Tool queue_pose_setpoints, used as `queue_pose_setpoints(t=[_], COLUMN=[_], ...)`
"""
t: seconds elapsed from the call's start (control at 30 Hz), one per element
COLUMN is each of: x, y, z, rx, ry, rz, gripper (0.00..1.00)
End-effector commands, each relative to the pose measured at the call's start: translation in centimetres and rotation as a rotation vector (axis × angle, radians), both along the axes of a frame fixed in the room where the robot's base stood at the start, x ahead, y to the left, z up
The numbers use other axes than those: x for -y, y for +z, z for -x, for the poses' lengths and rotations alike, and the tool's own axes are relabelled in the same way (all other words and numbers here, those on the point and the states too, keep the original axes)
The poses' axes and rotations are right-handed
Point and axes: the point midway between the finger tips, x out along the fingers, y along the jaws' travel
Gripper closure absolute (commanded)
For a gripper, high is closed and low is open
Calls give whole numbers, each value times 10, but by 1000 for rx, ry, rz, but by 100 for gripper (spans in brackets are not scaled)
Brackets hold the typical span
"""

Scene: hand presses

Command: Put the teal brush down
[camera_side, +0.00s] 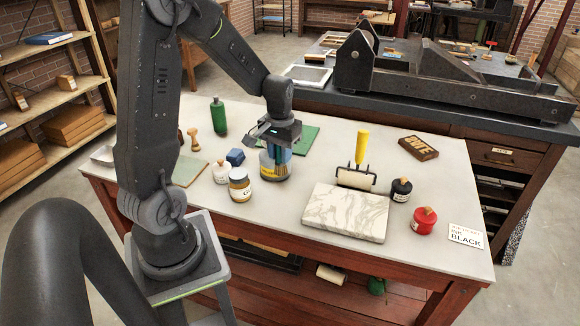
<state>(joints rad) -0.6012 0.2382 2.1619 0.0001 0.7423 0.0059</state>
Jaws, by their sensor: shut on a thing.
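My gripper (279,142) is low over the left half of the grey table, pointing down. It is shut on the teal brush (279,156), of which only a small part shows below the fingers. The brush is upright, at a glass jar (266,172) with a yellow and blue look. The brush's lower end overlaps the jar in this view; I cannot tell whether it is inside it or in front of it. Most of the handle is hidden by my gripper.
A cream jar (240,185), a white bottle (221,173) and a blue block (235,157) stand close left. A green bottle (218,115) stands behind. The front table edge is clear.

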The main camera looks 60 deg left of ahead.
Motion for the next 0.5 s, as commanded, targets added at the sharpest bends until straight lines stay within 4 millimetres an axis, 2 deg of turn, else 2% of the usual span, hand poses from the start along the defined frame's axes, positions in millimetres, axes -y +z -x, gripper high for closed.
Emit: queue_pose_setpoints(t=[0.33, 0.5], x=[0, -21], y=[67, 70], z=[-1, -17], rx=[7, 0], ry=[0, -22], rz=[-4, 0], gripper=[97, 97])
